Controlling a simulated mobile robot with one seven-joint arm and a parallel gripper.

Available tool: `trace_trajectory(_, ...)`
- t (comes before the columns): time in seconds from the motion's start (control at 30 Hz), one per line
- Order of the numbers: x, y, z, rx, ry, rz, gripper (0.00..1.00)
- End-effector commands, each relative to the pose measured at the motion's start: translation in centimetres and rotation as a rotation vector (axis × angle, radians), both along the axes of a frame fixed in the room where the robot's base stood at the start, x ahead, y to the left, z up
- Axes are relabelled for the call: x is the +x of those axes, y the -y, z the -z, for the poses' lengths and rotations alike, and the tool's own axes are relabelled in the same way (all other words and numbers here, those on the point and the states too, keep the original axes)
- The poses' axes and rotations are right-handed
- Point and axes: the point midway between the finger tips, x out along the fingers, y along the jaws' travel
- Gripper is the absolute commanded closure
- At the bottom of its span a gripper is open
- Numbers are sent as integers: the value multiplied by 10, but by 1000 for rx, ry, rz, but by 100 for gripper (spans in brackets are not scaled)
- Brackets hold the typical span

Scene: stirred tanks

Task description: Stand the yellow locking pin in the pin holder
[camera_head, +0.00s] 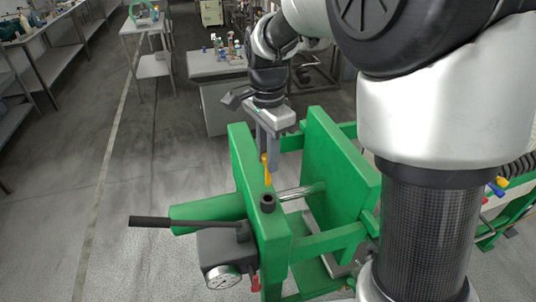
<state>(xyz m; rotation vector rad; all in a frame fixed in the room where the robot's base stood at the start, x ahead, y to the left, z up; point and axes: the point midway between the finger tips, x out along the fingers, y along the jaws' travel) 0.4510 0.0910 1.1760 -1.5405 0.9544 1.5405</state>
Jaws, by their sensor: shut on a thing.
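The yellow locking pin (266,172) is held between the fingers of my gripper (266,155), pointing roughly downward. My gripper is shut on the pin's upper part and sits above the top of the green plate. A dark round socket (267,203), which looks like the pin holder, stands on the top edge of the green machine (273,230). The pin's lower end appears just above and behind the socket in the picture. I cannot tell from this one view whether they touch.
A second green plate (340,165) stands to the right, with a metal rod (300,191) between the plates. A black lever (165,221) sticks out left, above a round gauge (223,277). A bench with bottles (215,66) stands behind.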

Motion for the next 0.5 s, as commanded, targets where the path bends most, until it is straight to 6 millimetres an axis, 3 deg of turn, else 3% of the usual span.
trace_trajectory(0.5, 0, 0, 23, 0, 0, 0, 100)
